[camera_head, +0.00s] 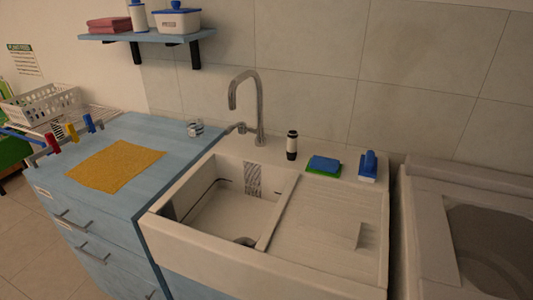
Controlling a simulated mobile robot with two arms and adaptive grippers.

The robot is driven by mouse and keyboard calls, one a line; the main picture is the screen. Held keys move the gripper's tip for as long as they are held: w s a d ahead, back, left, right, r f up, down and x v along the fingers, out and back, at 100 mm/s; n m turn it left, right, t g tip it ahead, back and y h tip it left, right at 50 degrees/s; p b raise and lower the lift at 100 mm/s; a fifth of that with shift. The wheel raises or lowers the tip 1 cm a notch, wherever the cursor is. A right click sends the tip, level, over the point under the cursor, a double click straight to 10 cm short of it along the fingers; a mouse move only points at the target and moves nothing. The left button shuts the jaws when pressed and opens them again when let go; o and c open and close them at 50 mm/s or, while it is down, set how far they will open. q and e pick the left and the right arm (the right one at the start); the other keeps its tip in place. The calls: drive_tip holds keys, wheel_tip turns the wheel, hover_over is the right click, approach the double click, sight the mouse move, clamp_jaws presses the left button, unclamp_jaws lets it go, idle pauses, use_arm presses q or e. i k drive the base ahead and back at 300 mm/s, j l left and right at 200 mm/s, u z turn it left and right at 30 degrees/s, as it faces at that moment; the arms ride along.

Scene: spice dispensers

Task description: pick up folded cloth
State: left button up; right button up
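Folded pink-red cloths (109,24) lie stacked at the left end of the blue wall shelf (140,37). A yellow-orange cloth (115,165) lies spread flat on the blue counter (160,133), left of the sink; I cannot tell whether it is folded. Neither of my grippers is in view, and nothing is seen touching either cloth.
A white sink (222,212) with a tall faucet (258,105) adjoins the counter. A dark bottle (292,145), a blue-green sponge (323,166) and a blue-white brush (368,166) stand on its rim. Coloured clips (72,133) and a white basket (45,103) are left.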

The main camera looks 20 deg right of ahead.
sight(343, 231)
drive_tip(key=k+z, duration=0.1)
drive_tip(key=z, duration=0.3)
drive_tip(key=k+l+z, duration=0.1)
drive_tip(key=z, duration=0.35)
drive_tip(key=k+l+z, duration=0.1)
drive_tip(key=z, duration=0.3)
drive_tip(key=i+l, duration=0.05)
drive_tip(key=l, duration=0.05)
